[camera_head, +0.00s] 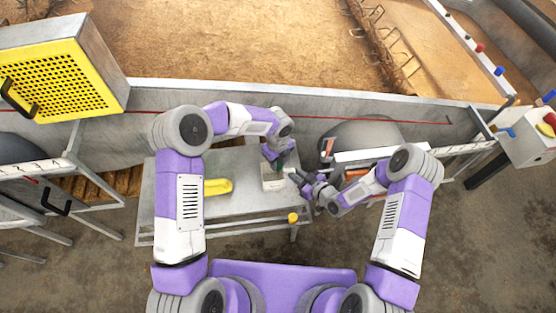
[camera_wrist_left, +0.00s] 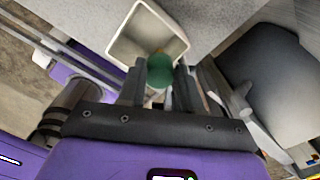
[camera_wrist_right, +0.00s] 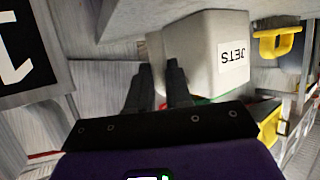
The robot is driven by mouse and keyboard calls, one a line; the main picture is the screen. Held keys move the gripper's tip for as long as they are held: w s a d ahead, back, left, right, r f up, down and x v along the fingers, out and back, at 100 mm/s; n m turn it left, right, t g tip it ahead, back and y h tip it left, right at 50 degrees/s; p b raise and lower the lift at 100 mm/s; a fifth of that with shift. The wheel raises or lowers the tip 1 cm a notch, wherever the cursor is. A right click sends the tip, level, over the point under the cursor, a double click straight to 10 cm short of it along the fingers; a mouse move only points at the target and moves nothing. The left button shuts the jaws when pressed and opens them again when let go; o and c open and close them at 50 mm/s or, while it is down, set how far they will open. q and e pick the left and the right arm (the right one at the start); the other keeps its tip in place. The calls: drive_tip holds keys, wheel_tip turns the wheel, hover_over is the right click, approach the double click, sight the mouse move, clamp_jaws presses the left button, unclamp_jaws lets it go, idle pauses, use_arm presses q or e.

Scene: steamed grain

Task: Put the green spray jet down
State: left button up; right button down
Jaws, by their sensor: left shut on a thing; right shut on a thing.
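The green spray jet (camera_wrist_left: 160,70) is held between the fingers of my left gripper (camera_wrist_left: 160,85), at the near side of a white square box. It also shows as a small green spot in the head view (camera_head: 281,164). The open-topped white box (camera_wrist_left: 123,42) stands on the grey table, and its label "JETS" shows upside down in the right wrist view (camera_wrist_right: 233,58). My right gripper (camera_wrist_right: 159,72) is shut on the box at its side. The lower end of the jet is hidden, so I cannot tell whether it touches the box.
A yellow tray (camera_head: 218,186) lies on the metal table (camera_head: 170,222), left of the box. A grey rounded vessel (camera_head: 350,138) stands to the right. A yellow perforated panel (camera_head: 50,82) is at the far left. A low metal wall runs behind the table.

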sight(278, 163)
use_arm(q)
drive_tip(key=shift+f, duration=0.5)
drive_tip(key=o, duration=1)
wheel_tip(278, 163, up, 13)
drive_tip(key=shift+r, duration=0.1)
use_arm(e)
drive_tip(key=c, duration=1)
unclamp_jaws()
drive_tip(key=shift+o, duration=0.2)
